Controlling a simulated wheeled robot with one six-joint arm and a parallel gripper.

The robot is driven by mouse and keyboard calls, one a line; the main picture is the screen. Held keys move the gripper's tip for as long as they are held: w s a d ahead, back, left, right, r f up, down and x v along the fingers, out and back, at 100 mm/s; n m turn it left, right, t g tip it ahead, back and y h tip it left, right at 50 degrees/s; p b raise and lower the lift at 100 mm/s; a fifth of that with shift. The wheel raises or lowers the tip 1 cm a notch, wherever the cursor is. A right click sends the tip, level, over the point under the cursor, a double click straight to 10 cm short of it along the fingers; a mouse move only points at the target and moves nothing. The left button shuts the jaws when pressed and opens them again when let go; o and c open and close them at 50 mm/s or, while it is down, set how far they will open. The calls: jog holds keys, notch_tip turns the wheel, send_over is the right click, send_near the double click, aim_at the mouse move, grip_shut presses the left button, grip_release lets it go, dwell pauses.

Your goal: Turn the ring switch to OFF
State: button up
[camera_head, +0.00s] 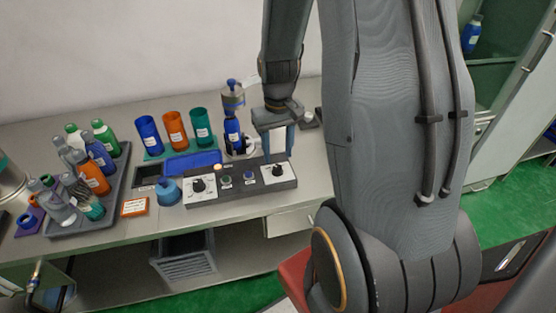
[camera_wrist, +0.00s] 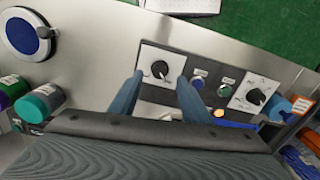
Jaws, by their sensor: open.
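A dark control panel (camera_head: 240,192) on the bench carries two black rotary knobs on white label plates. The right knob (camera_head: 279,170) sits under my gripper (camera_head: 277,150); in the wrist view the same knob (camera_wrist: 160,69) shows between my two blue-grey fingers (camera_wrist: 159,80). My gripper is open, with a finger on each side of that knob; I cannot tell whether they touch it. The other knob (camera_head: 198,185) is at the panel's left end and also shows in the wrist view (camera_wrist: 256,97). The plate lettering is too small to read, so I cannot tell which knob is the ring switch.
Between the knobs are a blue button (camera_wrist: 198,82), a green button (camera_wrist: 224,91) and a glowing amber lamp (camera_head: 217,167). Blue, orange and teal cups (camera_head: 174,130) stand behind. A blue bottle in a machine (camera_head: 233,135) is close behind my gripper. A bottle tray (camera_head: 118,185) is left.

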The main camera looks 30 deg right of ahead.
jog(key=shift+r, duration=1.2)
jog(key=shift+s+a+r, duration=0.1)
jog(key=shift+a+r, duration=0.05)
jog(key=shift+a, duration=0.25)
jog(key=s+a+r+n+b, duration=0.1)
jog(key=s+a+r, duration=0.1)
jog(key=a, duration=0.4)
jog(key=s+a+r+t, duration=0.1)
jog(key=s+a, duration=0.4)
jog(key=a, duration=0.1)
jog(key=shift+s+r+n+b, duration=0.15)
jog(key=shift+r+n+b, duration=0.2)
jog(key=shift+r+n, duration=0.05)
